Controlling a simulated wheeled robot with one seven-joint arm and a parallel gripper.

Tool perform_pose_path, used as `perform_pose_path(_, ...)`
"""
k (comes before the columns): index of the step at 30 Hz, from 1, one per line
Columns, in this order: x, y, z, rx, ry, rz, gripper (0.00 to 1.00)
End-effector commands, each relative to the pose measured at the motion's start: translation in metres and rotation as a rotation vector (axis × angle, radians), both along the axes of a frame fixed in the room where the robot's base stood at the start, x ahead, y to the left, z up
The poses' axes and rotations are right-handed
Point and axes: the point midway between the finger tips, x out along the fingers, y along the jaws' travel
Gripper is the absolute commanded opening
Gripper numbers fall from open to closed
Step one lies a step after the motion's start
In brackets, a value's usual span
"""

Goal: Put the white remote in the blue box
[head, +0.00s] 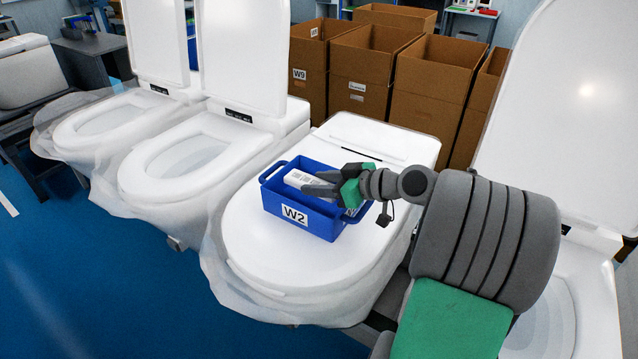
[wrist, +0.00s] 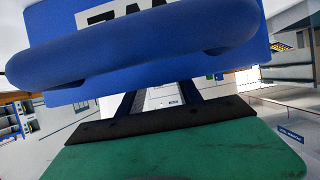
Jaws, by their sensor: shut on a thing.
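The blue box (head: 300,219), labelled W2, stands on the closed lid of the middle toilet (head: 275,265). My gripper (head: 318,186) reaches in from the right over the box and is shut on the white remote (head: 300,180). The remote lies within the box's outline, at or just below rim height. I cannot tell whether it touches the box floor. In the wrist view, the box's blue handle and wall (wrist: 140,48) fill the upper part. My gripper's fingers show below the handle, and the remote is mostly hidden there.
Open-lid toilets wrapped in plastic stand to the left (head: 185,160), and another stands at the right (head: 560,300). Tall brown cartons (head: 375,85) are behind. The blue floor (head: 90,290) at the front left is clear.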

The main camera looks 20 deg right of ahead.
Motion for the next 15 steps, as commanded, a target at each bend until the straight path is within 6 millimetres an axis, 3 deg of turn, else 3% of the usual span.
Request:
perform_pose_path(2, 0.0001, 0.0, 0.0004, -0.001, -0.001, 0.0, 0.0)
perform_pose_path(3, 0.0, 0.0, 0.0002, 0.0, 0.0, 0.0, 0.44)
perform_pose_path(10, 0.0, 0.0, 0.0002, 0.0, 0.0, 0.0, 0.63)
perform_pose_path(15, 0.0, 0.0, 0.0001, 0.0, 0.0, 0.0, 0.63)
